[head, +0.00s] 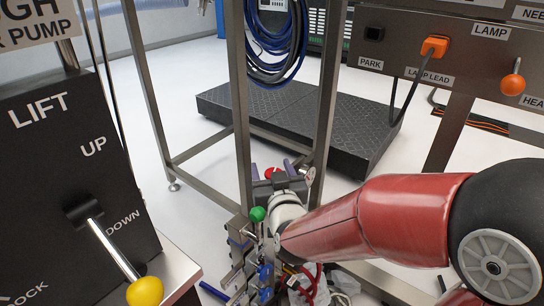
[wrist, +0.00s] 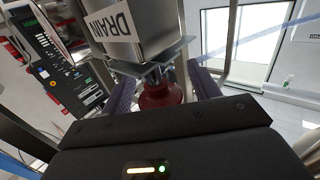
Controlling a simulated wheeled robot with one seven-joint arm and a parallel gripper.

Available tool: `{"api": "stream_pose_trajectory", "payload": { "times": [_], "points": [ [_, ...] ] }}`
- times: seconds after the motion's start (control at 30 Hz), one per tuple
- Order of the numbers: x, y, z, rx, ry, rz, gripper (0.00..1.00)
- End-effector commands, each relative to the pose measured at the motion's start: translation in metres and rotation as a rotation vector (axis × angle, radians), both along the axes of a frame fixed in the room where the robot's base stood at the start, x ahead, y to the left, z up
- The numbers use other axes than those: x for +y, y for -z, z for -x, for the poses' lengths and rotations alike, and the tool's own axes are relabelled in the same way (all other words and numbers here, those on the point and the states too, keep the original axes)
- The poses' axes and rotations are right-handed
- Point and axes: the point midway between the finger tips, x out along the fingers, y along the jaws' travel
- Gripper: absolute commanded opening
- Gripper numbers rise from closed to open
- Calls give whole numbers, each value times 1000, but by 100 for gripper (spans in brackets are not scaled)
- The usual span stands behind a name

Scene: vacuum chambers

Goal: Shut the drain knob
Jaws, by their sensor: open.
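The drain knob is red. In the wrist view the drain knob (wrist: 160,94) sits below a metal box with a DRAIN label (wrist: 118,28). My gripper (wrist: 163,88) is open, with one purple-grey finger on each side of the knob; whether either finger touches it I cannot tell. In the head view the knob (head: 272,173) shows as a small red patch between the fingertips of my gripper (head: 272,168), low beside a metal frame post. The knob's lower part is hidden behind the gripper body in the wrist view.
The metal frame (head: 241,120) stands close around my gripper. A green ball knob (head: 257,214) and a cluttered rack of tools (head: 262,270) lie near my wrist. A black LIFT panel (head: 60,180) with a yellow-knobbed lever (head: 145,291) is at left. A black platform (head: 300,125) lies behind.

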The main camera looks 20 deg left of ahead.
Motion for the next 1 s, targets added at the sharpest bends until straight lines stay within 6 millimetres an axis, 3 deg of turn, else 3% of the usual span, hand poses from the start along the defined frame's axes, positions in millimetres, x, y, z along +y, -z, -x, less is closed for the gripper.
{"api": "stream_pose_trajectory", "payload": {
  "times": [0.17,0.7,1.0],
  "points": [
    [0,-24,0,-5,1,-1,61],
    [0,-155,0,-5,1,-4,61],
    [0,-195,0,-2,1,-1,61]
  ]
}}
